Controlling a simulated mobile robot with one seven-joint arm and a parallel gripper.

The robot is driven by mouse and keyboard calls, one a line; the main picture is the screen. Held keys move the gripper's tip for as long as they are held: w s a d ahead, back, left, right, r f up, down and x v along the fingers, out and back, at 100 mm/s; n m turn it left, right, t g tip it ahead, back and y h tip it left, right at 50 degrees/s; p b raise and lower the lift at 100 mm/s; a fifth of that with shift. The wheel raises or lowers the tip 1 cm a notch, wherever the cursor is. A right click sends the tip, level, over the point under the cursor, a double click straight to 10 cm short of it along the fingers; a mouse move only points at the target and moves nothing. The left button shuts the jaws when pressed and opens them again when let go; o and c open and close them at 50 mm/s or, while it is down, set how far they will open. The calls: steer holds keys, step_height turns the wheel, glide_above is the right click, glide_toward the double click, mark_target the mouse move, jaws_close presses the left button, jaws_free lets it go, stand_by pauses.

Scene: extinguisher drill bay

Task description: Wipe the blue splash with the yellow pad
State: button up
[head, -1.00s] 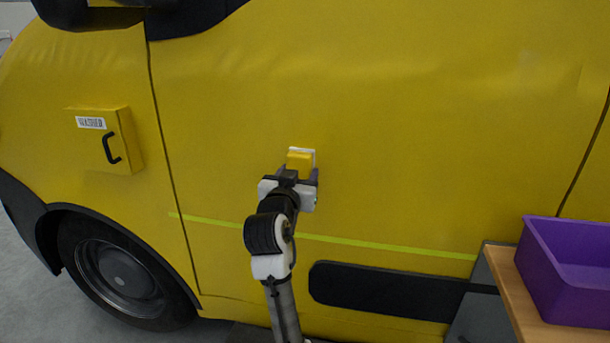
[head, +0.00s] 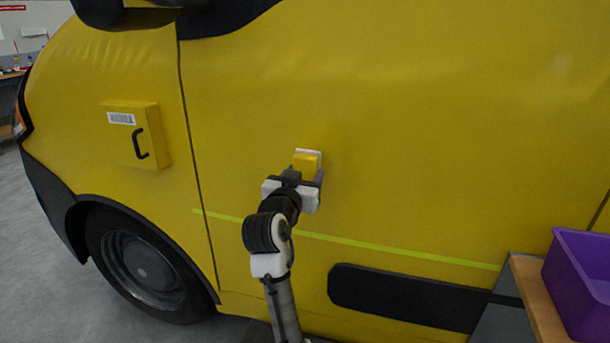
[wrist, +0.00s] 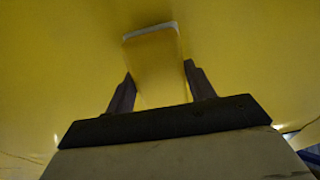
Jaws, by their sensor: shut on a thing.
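The yellow pad (head: 306,163), with a white layer on its far side, is held in my gripper (head: 297,178) in front of the yellow van's side. In the wrist view the pad (wrist: 152,65) stands between the two dark fingers of my gripper (wrist: 160,88). The white edge of the pad is at or very near the van panel; I cannot tell if it touches. No blue splash shows in any view; it may be hidden behind the pad.
The yellow van (head: 420,120) fills most of the view, with a thin green stripe (head: 380,249) and a black trim strip (head: 400,297). A yellow box with a black handle (head: 137,135) juts out at left. A purple bin (head: 580,285) stands on a wooden surface (head: 535,300) at right.

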steer(key=shift+v, duration=2.8)
steer(key=shift+v, duration=1.45)
